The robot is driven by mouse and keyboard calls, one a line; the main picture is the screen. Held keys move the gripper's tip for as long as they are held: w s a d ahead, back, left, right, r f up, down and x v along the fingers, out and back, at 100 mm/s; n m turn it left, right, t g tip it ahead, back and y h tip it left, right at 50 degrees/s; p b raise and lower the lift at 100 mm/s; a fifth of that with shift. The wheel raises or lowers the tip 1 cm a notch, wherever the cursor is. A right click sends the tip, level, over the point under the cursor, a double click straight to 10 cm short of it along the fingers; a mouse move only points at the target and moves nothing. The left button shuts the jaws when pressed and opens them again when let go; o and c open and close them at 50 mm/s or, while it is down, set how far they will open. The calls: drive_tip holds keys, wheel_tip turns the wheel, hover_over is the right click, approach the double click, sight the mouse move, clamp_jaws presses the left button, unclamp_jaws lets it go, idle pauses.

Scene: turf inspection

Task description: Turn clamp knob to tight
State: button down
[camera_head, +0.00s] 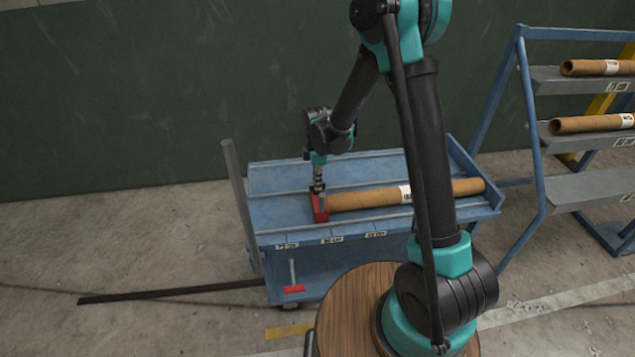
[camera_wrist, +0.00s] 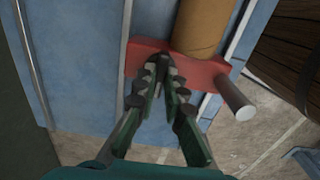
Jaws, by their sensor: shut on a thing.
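The red clamp (camera_head: 320,208) sits on the blue cart at the left end of a brown tube (camera_head: 365,199). In the wrist view the red clamp (camera_wrist: 205,76) lies across the tube's end (camera_wrist: 203,28). My gripper (camera_head: 319,188) reaches down onto the clamp from above. In the wrist view my gripper's (camera_wrist: 163,66) fingers come together over the clamp, left of the tube. They are shut on the clamp knob, which the fingertips hide almost wholly. Its turn position cannot be seen.
The blue cart (camera_head: 290,178) has ridged lanes with labels on its front edge. A grey post (camera_head: 238,205) rises at its left. A rack (camera_head: 585,84) with more tubes stands at the right. A dark bar (camera_head: 165,292) lies on the floor. A green wall (camera_head: 120,100) stands behind.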

idle(0.4)
drive_tip(key=c, duration=1.6)
unclamp_jaws()
wheel_tip(320, 180, up, 12)
drive_tip(key=s+d+r+m+t, duration=0.1)
drive_tip(key=s+d+m, duration=0.35)
drive_tip(key=d, duration=0.25)
drive_tip(key=s+d+r+m+t, duration=0.1)
drive_tip(key=s+d+m, duration=0.2)
drive_tip(key=d+m, duration=0.3)
drive_tip(key=s+d+f+m+t, duration=0.2)
drive_tip(key=s+d+f+m, duration=0.1)
drive_tip(key=s+d+m, duration=0.7)
drive_tip(key=s+d, duration=0.2)
drive_tip(key=shift+s+d+f, duration=0.25)
drive_tip(key=shift+s+f, duration=0.05)
drive_tip(key=shift+s, duration=0.05)
